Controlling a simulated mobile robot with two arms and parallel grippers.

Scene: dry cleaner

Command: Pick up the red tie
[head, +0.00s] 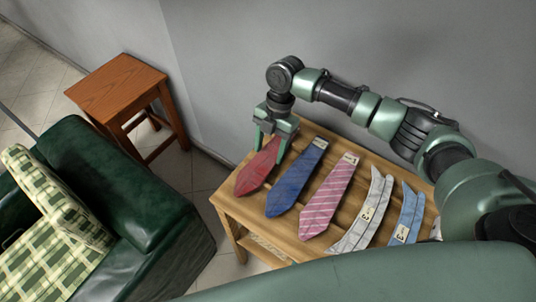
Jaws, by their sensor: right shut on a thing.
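The red tie (254,175) lies at the left end of a row on a slatted wooden table (235,210). My right gripper (271,145) is at the tie's far end, with its fingers pointing down on either side of it. It is shut on the red tie, which looks still close to the tabletop. The gripper hides the tie's far end. My left gripper does not show.
A blue tie (293,185), a pink striped tie (329,198) and two paler folded pieces (364,217) (408,216) lie to the right. A green armchair (125,185) and a wooden stool (117,85) stand left. A grey wall is behind.

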